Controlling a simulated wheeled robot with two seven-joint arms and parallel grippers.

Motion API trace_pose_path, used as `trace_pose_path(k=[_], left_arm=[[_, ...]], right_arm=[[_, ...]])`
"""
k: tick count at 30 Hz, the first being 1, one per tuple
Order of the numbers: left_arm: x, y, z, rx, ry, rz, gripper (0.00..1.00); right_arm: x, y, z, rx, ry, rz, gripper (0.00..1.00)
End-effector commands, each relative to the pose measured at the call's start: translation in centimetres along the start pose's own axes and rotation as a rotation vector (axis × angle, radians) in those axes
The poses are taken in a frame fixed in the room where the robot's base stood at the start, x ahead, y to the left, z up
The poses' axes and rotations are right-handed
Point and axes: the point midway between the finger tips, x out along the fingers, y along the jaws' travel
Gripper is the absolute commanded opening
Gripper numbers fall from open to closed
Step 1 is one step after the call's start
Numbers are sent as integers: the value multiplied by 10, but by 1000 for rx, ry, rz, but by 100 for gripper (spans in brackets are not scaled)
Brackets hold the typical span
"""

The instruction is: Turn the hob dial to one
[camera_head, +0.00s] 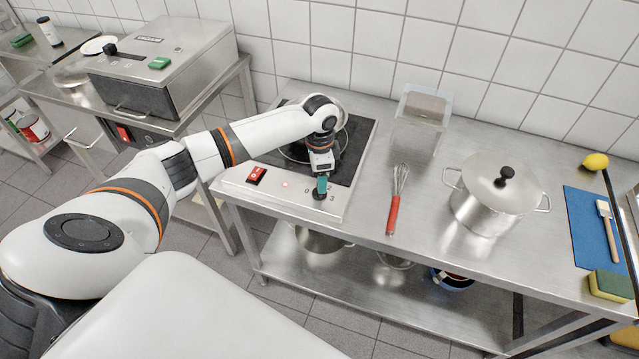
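The hob (345,199) stands on the steel table, with a black top and a steel front panel. My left arm comes in from the left and reaches over it. My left gripper (321,187) points down at the hob dial (319,196) on the front panel. Its teal fingertips are at the dial and cover most of it. A "0" shows left of the fingers and a "3" to their right; the dial's setting is hidden. Whether the fingers are closed on the dial is too small to tell. My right gripper is not in view.
A red switch (256,175) and a small lit lamp (285,184) are on the panel left of the dial. Bare table lies between whisk and pot.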

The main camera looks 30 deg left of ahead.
Motion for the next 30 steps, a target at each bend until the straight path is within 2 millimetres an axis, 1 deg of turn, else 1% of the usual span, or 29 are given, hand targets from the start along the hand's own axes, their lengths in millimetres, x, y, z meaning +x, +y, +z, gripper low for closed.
trace_pose_path(k=[1, 3, 6, 9, 12, 17, 30], left_arm=[[-10, 1, 0, 1, -2, 5, 60], [-26, 1, 0, 0, -3, 5, 60], [-46, 1, 0, 1, -2, 4, 60], [-62, 1, 0, 0, -2, 3, 60], [-72, 0, 0, 0, -1, 2, 60], [-79, 0, 0, 0, 0, 1, 60], [-79, 0, 0, 0, 1, 1, 60]], right_arm=[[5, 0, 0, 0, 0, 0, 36], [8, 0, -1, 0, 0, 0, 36], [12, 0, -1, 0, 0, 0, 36], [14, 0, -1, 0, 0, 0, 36], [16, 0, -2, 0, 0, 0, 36], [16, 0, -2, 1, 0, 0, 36], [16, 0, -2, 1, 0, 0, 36]])
